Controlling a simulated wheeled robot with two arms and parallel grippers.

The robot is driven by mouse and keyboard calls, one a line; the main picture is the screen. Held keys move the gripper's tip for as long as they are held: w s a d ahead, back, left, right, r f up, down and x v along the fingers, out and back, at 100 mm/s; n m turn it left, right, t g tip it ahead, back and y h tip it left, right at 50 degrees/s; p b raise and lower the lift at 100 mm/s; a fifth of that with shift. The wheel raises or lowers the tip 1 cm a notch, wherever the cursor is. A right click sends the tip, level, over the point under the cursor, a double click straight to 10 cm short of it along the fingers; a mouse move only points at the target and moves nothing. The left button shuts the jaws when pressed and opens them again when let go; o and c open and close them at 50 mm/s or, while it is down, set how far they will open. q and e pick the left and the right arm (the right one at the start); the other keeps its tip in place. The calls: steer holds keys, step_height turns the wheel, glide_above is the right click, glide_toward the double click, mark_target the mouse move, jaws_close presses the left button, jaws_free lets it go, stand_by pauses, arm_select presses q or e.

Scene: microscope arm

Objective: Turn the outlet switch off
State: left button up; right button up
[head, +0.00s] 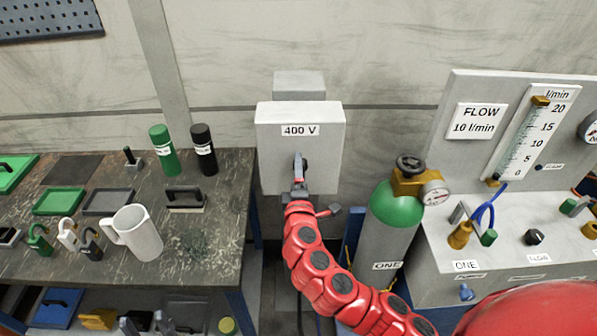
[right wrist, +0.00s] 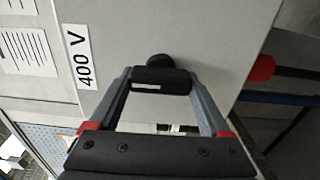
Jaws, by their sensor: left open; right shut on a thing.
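The outlet is a grey box (head: 279,160) labelled "400 V" on the wall in the head view. Its black switch handle (head: 299,163) sits on the box's front, pointing downward. My right gripper (head: 299,186) reaches up to it on the red arm. In the right wrist view, the fingers of the right gripper (right wrist: 161,84) are shut on the black handle (right wrist: 160,85), one at each end of its bar. The box face (right wrist: 200,35) fills the background there.
A workbench (head: 225,215) at left holds a white mug (head: 136,232), a green bottle (head: 166,150), a black bottle (head: 203,150) and padlocks. A green-topped gas cylinder (head: 392,210) stands close right of my right arm. A flow panel (head: 450,95) is further right.

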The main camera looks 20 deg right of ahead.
steer(key=shift+f, duration=0.1)
steer(key=o, duration=1.2)
steer(key=p+v, duration=0.4)
steer(key=v, duration=1.3)
steer(key=shift+s+a, duration=0.1)
steer(key=shift+s, duration=0.1)
